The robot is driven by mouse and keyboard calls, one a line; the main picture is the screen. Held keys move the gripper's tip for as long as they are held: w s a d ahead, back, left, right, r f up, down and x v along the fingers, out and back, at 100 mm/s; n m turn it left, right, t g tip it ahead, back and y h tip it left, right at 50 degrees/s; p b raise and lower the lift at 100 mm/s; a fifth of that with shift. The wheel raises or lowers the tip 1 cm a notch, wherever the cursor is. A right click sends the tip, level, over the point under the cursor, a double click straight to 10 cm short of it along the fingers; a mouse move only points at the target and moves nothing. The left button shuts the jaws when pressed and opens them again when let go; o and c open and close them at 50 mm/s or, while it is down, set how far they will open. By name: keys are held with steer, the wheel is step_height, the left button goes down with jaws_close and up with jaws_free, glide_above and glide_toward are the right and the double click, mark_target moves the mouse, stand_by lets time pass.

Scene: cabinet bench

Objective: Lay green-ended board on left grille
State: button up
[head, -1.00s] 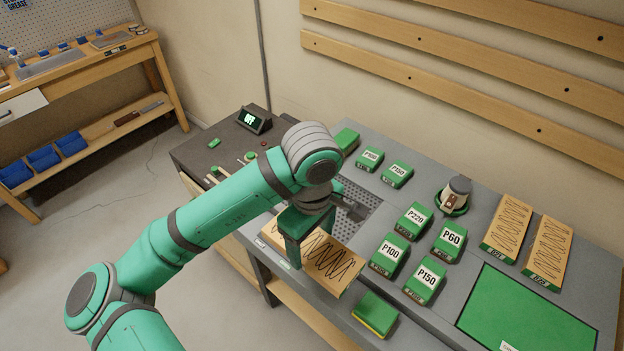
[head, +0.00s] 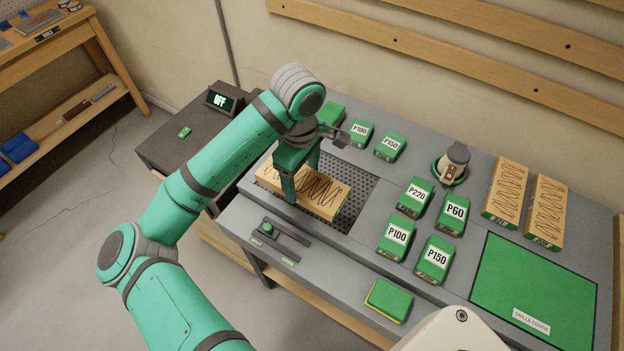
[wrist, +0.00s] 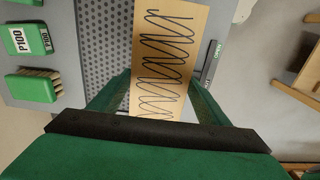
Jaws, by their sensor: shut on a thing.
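My gripper (head: 301,178) is shut across the middle of a light wooden board (head: 325,203) with black scribbled lines on its top. The board also shows in the wrist view (wrist: 165,50), between my two green fingers (wrist: 155,95). Its end colour is not clear in these frames. In the head view it lies over the left and front part of the dark perforated grille (head: 357,187); the grille also shows beside it in the wrist view (wrist: 103,45). I cannot tell whether the board touches the grille.
Green blocks P220 (head: 415,196), P60 (head: 452,213), P100 (head: 396,237) and P150 (head: 434,259) stand right of the grille. Two more scribbled boards (head: 505,190) (head: 546,212) lie farther right, behind a green grille cover (head: 540,285). A slotted fixture (head: 275,241) sits at the front.

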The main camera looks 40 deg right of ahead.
mark_target(311, 175)
steer(key=d+f, duration=0.1)
steer(key=f, duration=0.1)
steer(key=w+d+f, duration=0.1)
steer(key=d, duration=0.1)
steer(key=w+d+f, duration=0.1)
steer(key=f, duration=0.1)
steer(key=shift+w+d+f, duration=0.2)
steer(key=shift+w+f, duration=0.05)
steer(key=shift+f, duration=0.05)
steer(key=shift+w+d+f, duration=0.1)
steer(key=shift+d+f, duration=0.05)
steer(key=shift+f, duration=0.8)
steer(key=shift+w+d+f, duration=0.1)
steer(key=shift+f, duration=0.8)
steer(key=o, duration=1.4)
steer(key=shift+f, duration=0.15)
step_height(311, 175, up, 12)
steer(key=shift+d, duration=0.1)
